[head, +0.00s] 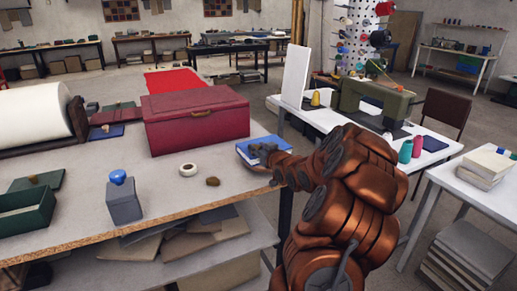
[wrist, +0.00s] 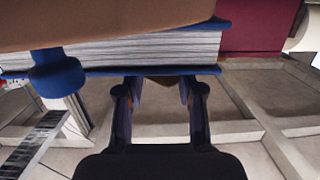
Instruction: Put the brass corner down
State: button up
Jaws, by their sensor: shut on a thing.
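My gripper (wrist: 160,88) is at the near right end of the workbench, by a blue book (head: 262,146). In the wrist view the two dark fingers stand apart with a small brown piece (wrist: 163,82) between them, taken to be the brass corner. Most of it is hidden by the fingers and the book, so its shape cannot be told. The book's blue cover and white page edges (wrist: 150,52) lie just beyond the fingertips. In the head view my wrist and hand hide the held piece.
On the workbench (head: 75,217) are a dark red box (head: 197,118), a white ring (head: 188,169), a small brown lump (head: 213,181), a blue-knobbed grey block (head: 123,203) and a green tray (head: 27,211). Bare bench lies in front of the red box. A sewing machine (head: 374,98) stands at right.

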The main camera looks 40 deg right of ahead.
jog(key=shift+f, duration=0.1)
jog(key=o, duration=1)
jog(key=shift+c, duration=0.2)
jog(key=shift+r, duration=0.2)
jog(key=shift+s+f, duration=0.1)
jog(key=shift+s, duration=0.15)
jog(key=b+v, duration=0.1)
jog(key=v, duration=1)
jog(key=shift+s+a+b, duration=0.15)
jog(key=shift+s+b, duration=0.1)
jog(key=shift+b, duration=0.15)
